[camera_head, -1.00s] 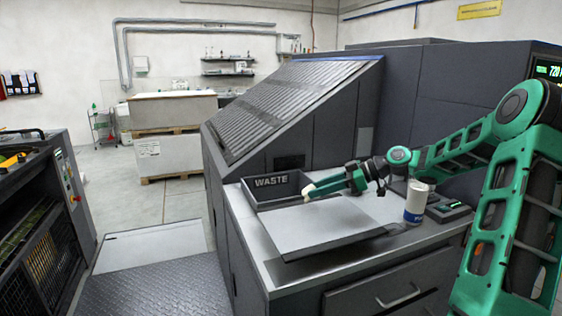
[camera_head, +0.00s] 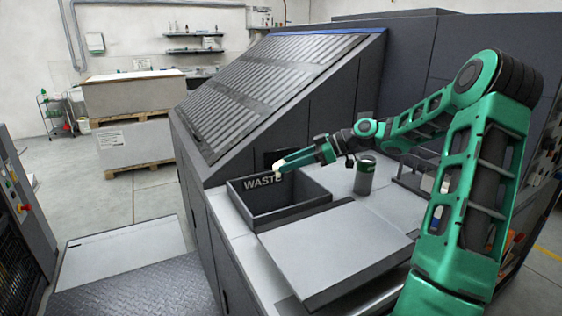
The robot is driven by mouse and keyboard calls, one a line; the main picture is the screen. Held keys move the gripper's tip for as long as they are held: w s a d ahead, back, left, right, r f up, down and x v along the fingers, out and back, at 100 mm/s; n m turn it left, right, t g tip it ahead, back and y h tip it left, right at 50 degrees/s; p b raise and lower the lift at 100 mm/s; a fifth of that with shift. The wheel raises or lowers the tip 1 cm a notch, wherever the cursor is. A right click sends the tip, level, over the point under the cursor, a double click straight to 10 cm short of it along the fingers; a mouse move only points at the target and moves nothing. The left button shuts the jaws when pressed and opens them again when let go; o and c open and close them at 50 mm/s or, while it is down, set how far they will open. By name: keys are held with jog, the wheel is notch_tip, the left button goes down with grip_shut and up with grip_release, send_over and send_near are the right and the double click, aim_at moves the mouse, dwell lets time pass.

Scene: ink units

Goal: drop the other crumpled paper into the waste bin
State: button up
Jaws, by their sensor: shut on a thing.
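The waste bin (camera_head: 293,213) is a dark open box lettered WASTE, set into the grey worktop left of the arm. My gripper (camera_head: 283,168) is shut on a small whitish crumpled paper (camera_head: 278,177), only partly visible between the pale fingertips. In the picture, the gripper and paper overlap the bin's back wall and hide the end of the lettering. They appear above the bin's opening; the exact height is hard to tell. The part of the bin floor in view is dark, and its near part is hidden by the front wall.
A grey flat board (camera_head: 335,250) lies on the worktop in front of the bin. A dark grey can (camera_head: 365,176) stands right of the bin. The slanted ribbed machine cover (camera_head: 285,85) rises behind it. A white and blue thing (camera_head: 437,213) shows through my arm.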

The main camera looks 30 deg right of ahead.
notch_tip(320, 180, down, 6)
dwell(0.5)
jog(key=shift+w, duration=0.1)
jog(key=o, duration=1.2)
jog(key=shift+o, duration=0.2)
jog(key=v, duration=1)
jog(key=shift+d, duration=0.3)
